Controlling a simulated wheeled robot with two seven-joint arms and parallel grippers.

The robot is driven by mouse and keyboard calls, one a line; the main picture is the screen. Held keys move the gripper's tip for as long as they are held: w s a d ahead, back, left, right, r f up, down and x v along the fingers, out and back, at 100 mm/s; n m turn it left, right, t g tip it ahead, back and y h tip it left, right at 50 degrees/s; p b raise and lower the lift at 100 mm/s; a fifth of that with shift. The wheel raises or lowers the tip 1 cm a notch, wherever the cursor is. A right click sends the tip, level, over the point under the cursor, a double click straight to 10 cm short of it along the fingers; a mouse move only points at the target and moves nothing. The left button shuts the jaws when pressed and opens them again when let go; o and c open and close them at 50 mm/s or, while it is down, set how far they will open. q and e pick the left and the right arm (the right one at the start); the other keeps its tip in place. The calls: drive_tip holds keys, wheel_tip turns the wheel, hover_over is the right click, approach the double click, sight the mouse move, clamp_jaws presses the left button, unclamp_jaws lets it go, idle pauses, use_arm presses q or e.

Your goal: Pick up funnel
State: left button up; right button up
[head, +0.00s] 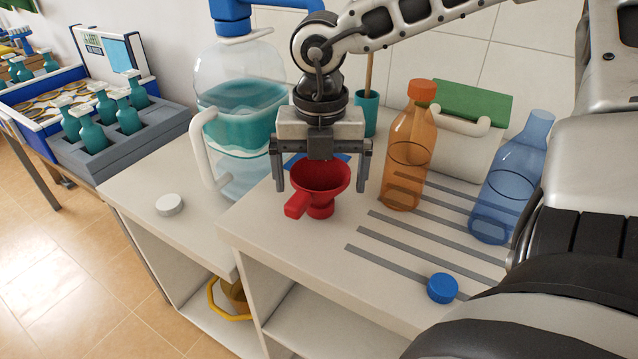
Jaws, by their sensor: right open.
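A red funnel (320,181) stands on the white counter in the middle of the head view, its wide mouth up and a red tab sticking out to the lower left. My right gripper (320,178) hangs just above and behind it, fingers pointing down. Its two fingers are spread wide, one on each side of the funnel's rim, and it looks empty. I cannot tell whether a finger touches the rim. My left gripper is not in view.
A large jug (240,110) of teal liquid stands left of the funnel. An orange bottle (407,150), a blue bottle (511,180) and a green-lidded container (462,145) stand to the right. A blue cap (442,288) and a white cap (170,205) lie on the counters. A teal cup (367,112) stands behind.

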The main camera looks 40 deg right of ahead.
drive_tip(key=c, duration=0.9)
